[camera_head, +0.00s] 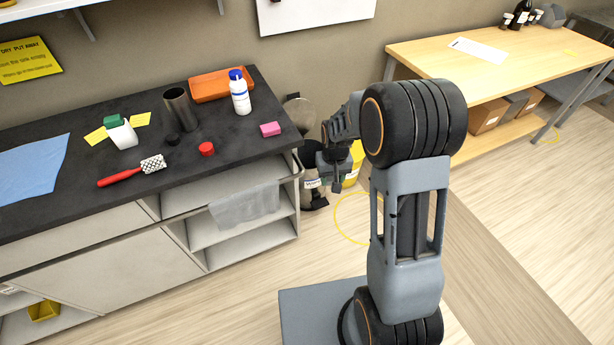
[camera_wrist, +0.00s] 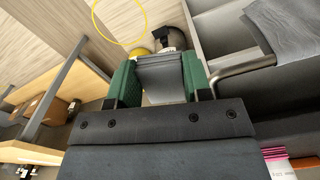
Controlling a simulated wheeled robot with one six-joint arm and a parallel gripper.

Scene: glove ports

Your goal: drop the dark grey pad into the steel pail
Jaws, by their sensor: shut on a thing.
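In the wrist view my gripper (camera_wrist: 160,62) has its two green fingers shut on a flat grey piece (camera_wrist: 163,86), which looks like the dark grey pad. In the head view my gripper (camera_head: 334,172) hangs past the right end of the dark bench, in front of the bins on the floor. The pad cannot be made out clearly there. I cannot pick out the steel pail for certain. A dark steel open-topped cylinder (camera_head: 179,108) stands upright on the bench, well left of my gripper.
A black bin with a white label (camera_head: 312,184) and a yellow container (camera_head: 355,160) stand behind my gripper, partly hidden.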

